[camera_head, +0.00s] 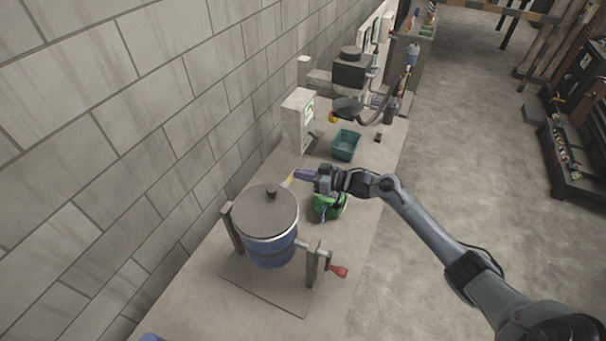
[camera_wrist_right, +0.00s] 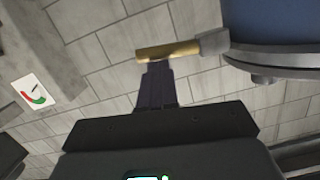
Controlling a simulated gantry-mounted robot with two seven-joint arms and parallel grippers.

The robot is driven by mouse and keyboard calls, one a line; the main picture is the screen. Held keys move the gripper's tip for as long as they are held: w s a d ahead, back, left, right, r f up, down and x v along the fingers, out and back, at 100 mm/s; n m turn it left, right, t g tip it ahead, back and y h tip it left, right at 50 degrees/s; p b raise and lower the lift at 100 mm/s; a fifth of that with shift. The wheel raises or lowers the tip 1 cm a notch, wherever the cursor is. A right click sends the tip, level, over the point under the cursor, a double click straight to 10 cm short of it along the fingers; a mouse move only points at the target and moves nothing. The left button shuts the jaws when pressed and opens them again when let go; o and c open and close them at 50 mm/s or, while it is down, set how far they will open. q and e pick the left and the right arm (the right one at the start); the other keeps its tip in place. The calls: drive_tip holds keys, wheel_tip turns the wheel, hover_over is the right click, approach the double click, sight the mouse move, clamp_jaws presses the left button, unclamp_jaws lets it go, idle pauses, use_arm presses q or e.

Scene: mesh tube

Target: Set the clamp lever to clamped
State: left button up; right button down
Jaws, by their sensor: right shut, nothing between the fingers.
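The clamp lever shows as a yellow handle (camera_head: 287,182) at the back edge of the lidded blue drum (camera_head: 268,248). In the right wrist view the lever (camera_wrist_right: 167,50) lies roughly level and joins a grey bracket (camera_wrist_right: 214,42) on the blue drum wall (camera_wrist_right: 270,20). My right gripper (camera_head: 298,174) is shut and empty, its purple fingers at the lever. In the wrist view its fingertips (camera_wrist_right: 154,66) are just below the handle, touching or nearly touching it. My left gripper is not in view.
The drum hangs in a stand with a red crank knob (camera_head: 338,271). A green object (camera_head: 330,207) sits under my right wrist. A teal bin (camera_head: 346,145), a white box with a dial (camera_head: 297,120) and a machine (camera_head: 350,77) stand farther back. A block wall borders the bench's left.

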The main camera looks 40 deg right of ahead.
drive_tip(key=shift+f+m, duration=0.1)
drive_tip(key=shift+m, duration=0.2)
drive_tip(key=shift+d+f+m+y, duration=0.1)
drive_tip(key=shift+f+m+y, duration=0.25)
drive_tip(key=shift+m, duration=0.25)
drive_tip(key=f+m+y, duration=0.1)
drive_tip(key=m, duration=0.2)
drive_tip(key=a+f+m, duration=0.1)
drive_tip(key=f+m, duration=0.1)
drive_tip(key=m, duration=0.2)
drive_tip(key=s+a+f+m+y, duration=0.1)
drive_tip(key=f+m, duration=0.1)
drive_tip(key=m, duration=0.1)
drive_tip(key=shift+a+m+y, duration=0.15)
drive_tip(key=shift+m+y, duration=0.15)
drive_tip(key=shift+y, duration=0.05)
drive_tip(key=w+d+r+b+v, duration=0.1)
drive_tip(key=d+v, duration=0.1)
drive_tip(key=v, duration=1.1)
drive_tip(key=shift+w+b, duration=0.35)
drive_tip(key=shift+b, duration=0.05)
